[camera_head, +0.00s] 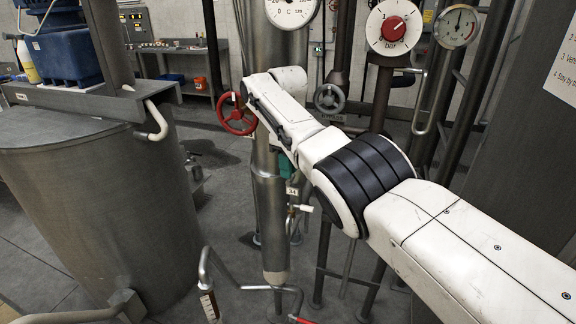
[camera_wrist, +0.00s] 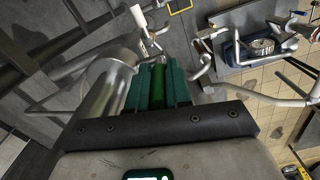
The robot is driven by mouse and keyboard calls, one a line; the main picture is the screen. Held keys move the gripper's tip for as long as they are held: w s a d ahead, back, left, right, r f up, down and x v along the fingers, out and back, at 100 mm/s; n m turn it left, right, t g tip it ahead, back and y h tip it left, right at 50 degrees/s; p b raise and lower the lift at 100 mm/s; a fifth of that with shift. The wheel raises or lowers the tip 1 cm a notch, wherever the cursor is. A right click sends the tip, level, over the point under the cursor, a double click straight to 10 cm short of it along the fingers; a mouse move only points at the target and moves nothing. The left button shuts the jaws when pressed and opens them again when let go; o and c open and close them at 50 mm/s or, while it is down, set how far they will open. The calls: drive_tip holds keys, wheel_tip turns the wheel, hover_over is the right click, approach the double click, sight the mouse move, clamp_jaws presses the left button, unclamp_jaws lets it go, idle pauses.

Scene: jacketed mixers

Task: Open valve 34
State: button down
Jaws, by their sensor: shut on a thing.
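A small tag that appears to read 34 (camera_head: 292,190) sits beside the vertical steel pipe (camera_head: 270,215) in the head view. My gripper (camera_wrist: 158,70) has green fingers, which the wrist view shows closed around a darker green cylindrical handle (camera_wrist: 158,80). In the head view my gripper (camera_head: 286,168) shows only as a teal patch just above the tag, and my arm hides the handle there. A small valve with a white lever (camera_head: 304,208) is just below the tag. A white lever also shows beyond the fingers in the wrist view (camera_wrist: 138,15). I cannot tell how the gripped handle is turned.
A red handwheel (camera_head: 237,115) and a grey handwheel (camera_head: 329,98) flank my forearm. A large steel vessel (camera_head: 90,220) stands at the left. Bent pipes (camera_head: 260,288) run low in front. Gauges (camera_head: 394,27) and posts crowd the back right.

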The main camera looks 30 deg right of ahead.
drive_tip(key=c, duration=1.1)
unclamp_jaws()
drive_tip(key=shift+f, duration=0.1)
drive_tip(key=shift+o, duration=0.2)
wheel_tip(320, 180, up, 3)
drive_tip(key=shift+r+p, duration=0.1)
drive_tip(key=shift+p, duration=1.05)
drive_tip(key=shift+s+a+r+p, duration=0.15)
drive_tip(key=shift+a+r+p, duration=0.2)
drive_tip(key=shift+a+p, duration=0.1)
drive_tip(key=s+r+p, duration=0.1)
drive_tip(key=s+r, duration=0.8)
drive_tip(key=s, duration=0.4)
drive_tip(key=shift+s+a, duration=0.15)
drive_tip(key=shift+s, duration=0.15)
